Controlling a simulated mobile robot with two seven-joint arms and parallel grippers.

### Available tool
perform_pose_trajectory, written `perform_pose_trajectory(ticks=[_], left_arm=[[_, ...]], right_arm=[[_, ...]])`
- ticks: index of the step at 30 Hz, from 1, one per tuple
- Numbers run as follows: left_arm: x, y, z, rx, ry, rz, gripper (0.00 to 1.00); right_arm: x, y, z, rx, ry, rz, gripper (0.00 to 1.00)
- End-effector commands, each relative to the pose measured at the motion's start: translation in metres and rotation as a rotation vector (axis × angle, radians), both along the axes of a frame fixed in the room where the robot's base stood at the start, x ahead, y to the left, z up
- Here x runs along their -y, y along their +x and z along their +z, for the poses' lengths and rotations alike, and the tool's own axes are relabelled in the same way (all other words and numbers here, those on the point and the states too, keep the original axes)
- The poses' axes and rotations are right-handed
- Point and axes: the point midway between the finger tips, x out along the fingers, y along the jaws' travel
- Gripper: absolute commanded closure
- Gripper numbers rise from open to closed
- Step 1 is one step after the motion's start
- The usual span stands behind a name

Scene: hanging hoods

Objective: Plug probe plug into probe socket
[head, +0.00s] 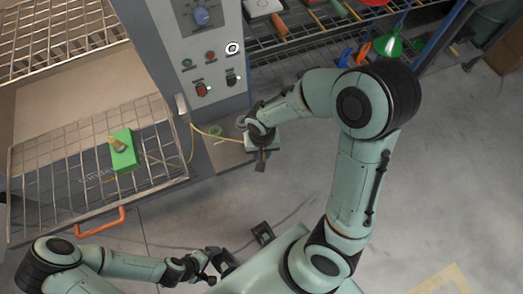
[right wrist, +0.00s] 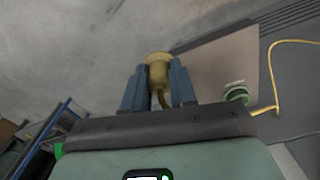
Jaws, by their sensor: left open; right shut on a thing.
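My right gripper (head: 261,160) is low in front of the cabinet in the head view, just right of a small ledge. In the right wrist view its two blue-grey fingers are shut on a brass-yellow plug (right wrist: 158,72), with the flared end pointing away from the palm. The plug is hidden by the gripper in the head view. A green ring-shaped socket (head: 215,131) is on the ledge, left of the right gripper. It also shows in the right wrist view (right wrist: 236,94), right of the fingers and apart from the plug. My left gripper (head: 208,268) is open, low in the head view.
A yellow cable (head: 192,145) runs beside the ledge (head: 226,155). A green block (head: 123,151) with a yellow piece is at the wire rack (head: 60,165), left. The cabinet (head: 172,50) has a knob and buttons. Floor to the right is clear.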

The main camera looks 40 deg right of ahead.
Motion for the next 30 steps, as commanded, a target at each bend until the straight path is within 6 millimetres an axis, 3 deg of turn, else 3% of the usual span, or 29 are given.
perform_pose_trajectory(ticks=[22,30], left_arm=[[0.000,0.011,0.024,0.013,0.000,0.000,0.00],[0.000,0.012,0.025,0.013,0.000,0.000,0.00]], right_arm=[[0.000,0.001,0.031,0.001,0.000,0.001,1.00],[0.000,0.000,0.033,0.000,0.000,0.001,1.00]])
